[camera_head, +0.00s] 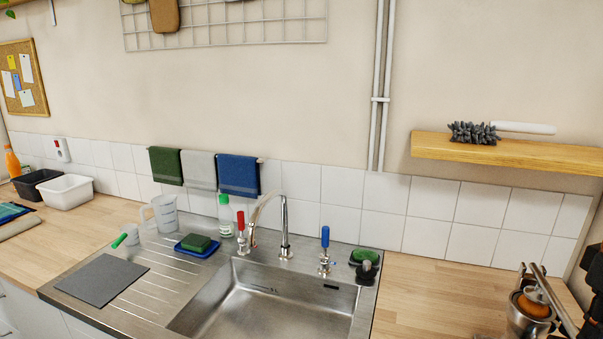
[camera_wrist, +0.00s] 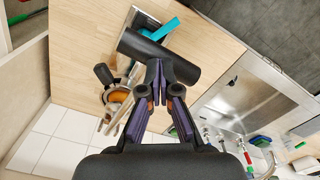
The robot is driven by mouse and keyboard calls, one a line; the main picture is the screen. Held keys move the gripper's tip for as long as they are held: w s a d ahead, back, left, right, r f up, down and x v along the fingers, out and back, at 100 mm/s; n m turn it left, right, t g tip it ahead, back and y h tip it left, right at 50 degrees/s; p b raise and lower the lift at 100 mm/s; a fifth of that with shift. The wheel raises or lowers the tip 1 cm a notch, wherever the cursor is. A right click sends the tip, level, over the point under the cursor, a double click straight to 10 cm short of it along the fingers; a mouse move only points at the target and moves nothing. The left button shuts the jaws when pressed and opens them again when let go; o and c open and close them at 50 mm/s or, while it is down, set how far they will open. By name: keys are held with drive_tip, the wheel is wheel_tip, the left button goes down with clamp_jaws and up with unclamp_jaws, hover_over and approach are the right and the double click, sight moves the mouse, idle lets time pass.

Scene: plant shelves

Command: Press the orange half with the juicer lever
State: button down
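The juicer (camera_head: 522,325) stands on the wooden counter at the lower right of the head view, its metal body partly cut off. Something orange, likely the orange half (camera_head: 532,304), shows in its cup, under metal bars of the lever (camera_head: 556,298). The juicer also shows left of my fingers in the wrist view, with the orange patch (camera_wrist: 119,97). My gripper (camera_wrist: 162,68) has its fingertips close together over a thick black cylinder (camera_wrist: 182,67), perhaps the lever's handle. I cannot tell whether they touch it. Dark parts of my arm show at the head view's right edge.
The sink (camera_head: 270,300) with taps lies left of the juicer, with bare counter (camera_head: 430,295) between. A wooden shelf (camera_head: 510,150) holding a brush is on the wall above. A teal object (camera_wrist: 160,28) lies beyond the cylinder in the wrist view.

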drive_tip(key=shift+f+b, duration=0.65)
drive_tip(key=shift+f, duration=0.4)
drive_tip(key=shift+r, duration=0.25)
drive_tip(key=shift+r+p, duration=0.75)
drive_tip(key=shift+r, duration=1.2)
drive_tip(key=shift+r+p, duration=1.3)
drive_tip(key=shift+r, duration=1.6)
drive_tip(key=s+a+f+g, duration=0.1)
drive_tip(key=a+f, duration=1)
drive_tip(key=a, duration=0.4)
drive_tip(key=s+a+f+m, duration=0.2)
drive_tip(key=s+a+f, duration=0.5)
drive_tip(key=s+f, duration=0.2)
wheel_tip(320, 180, down, 2)
drive_tip(key=shift+s+a+g, duration=0.35)
drive_tip(key=shift+s+g, duration=0.05)
